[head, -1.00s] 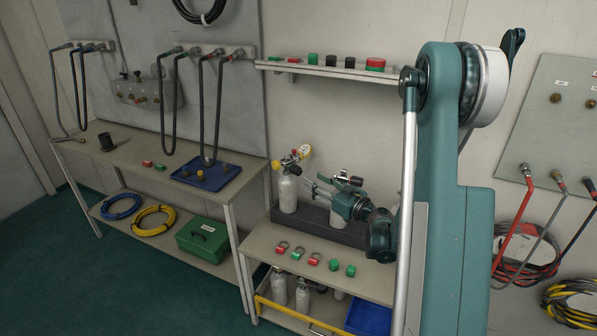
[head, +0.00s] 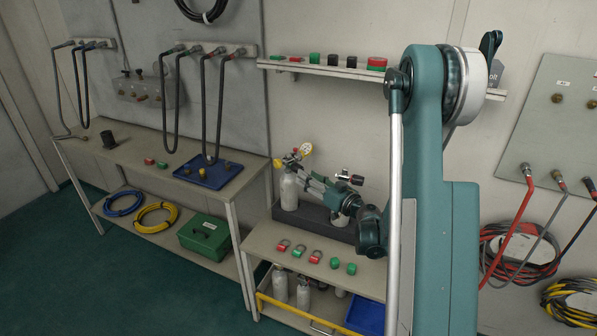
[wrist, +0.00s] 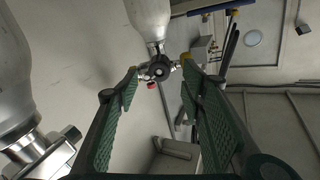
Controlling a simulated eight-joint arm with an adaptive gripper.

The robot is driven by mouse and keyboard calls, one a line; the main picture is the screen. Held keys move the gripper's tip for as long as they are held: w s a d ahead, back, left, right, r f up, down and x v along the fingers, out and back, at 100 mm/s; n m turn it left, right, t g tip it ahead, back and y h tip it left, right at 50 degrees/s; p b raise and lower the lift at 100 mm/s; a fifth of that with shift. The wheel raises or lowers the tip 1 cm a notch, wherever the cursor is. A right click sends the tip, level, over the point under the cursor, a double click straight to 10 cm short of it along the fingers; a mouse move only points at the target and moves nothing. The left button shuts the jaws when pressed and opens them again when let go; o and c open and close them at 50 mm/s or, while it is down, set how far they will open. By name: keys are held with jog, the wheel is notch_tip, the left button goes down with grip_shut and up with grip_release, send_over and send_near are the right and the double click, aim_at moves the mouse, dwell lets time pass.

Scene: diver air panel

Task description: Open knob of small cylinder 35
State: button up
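Two small pale cylinders stand in a dark holder on the bench. The left one (head: 289,190) has a valve with a yellow gauge (head: 305,149). The right one (head: 340,216) is mostly hidden behind my gripper; its valve (head: 350,179) shows above. No number 35 is readable. My gripper (head: 306,180) is open and points at the left cylinder's valve. In the wrist view, a cylinder (wrist: 146,18) appears upside down, with a dark round knob (wrist: 160,70) on its valve. The knob lies between my open fingertips; I cannot tell whether they touch it.
Another cylinder (wrist: 12,75) is close at the left in the wrist view. Red and green padlock-like pieces (head: 299,250) lie on the bench front. A shelf (head: 320,69) with coloured knobs hangs above. A blue tray (head: 208,170) is on the left bench.

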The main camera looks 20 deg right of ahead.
aim_at(297, 168)
jog(key=shift+b+x, duration=0.55)
jog(key=shift+x, duration=2.85)
jog(key=shift+a, duration=0.1)
jog(key=c, duration=0.9)
